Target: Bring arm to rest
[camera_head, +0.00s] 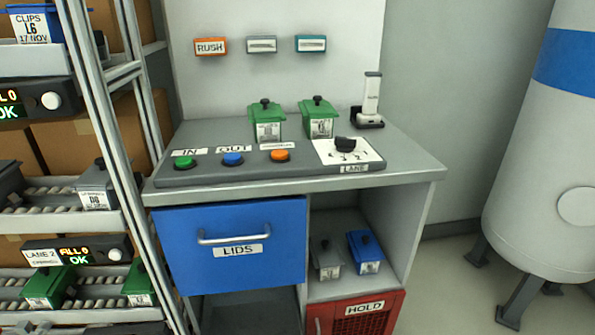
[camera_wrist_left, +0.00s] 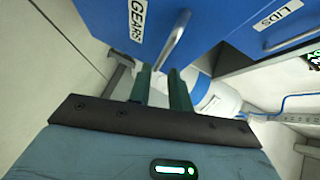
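My left gripper (camera_wrist_left: 162,82) shows in the left wrist view as two dark green fingers with a gap between them. It is open, and I see nothing clamped in it. The fingertips are near the metal handle (camera_wrist_left: 176,38) of a blue drawer front labelled GEARS (camera_wrist_left: 112,12); I cannot tell whether they touch it. Neither gripper shows in the head view, and my right gripper is in no view.
A bench (camera_head: 415,172) carries buttons, a lane dial (camera_head: 347,146) and two green boxes. Below are a blue LIDS drawer (camera_head: 185,255), a shelf with two small boxes and a red HOLD bin (camera_head: 372,308). A roller rack (camera_head: 100,120) stands left, a tank (camera_head: 540,170) right.

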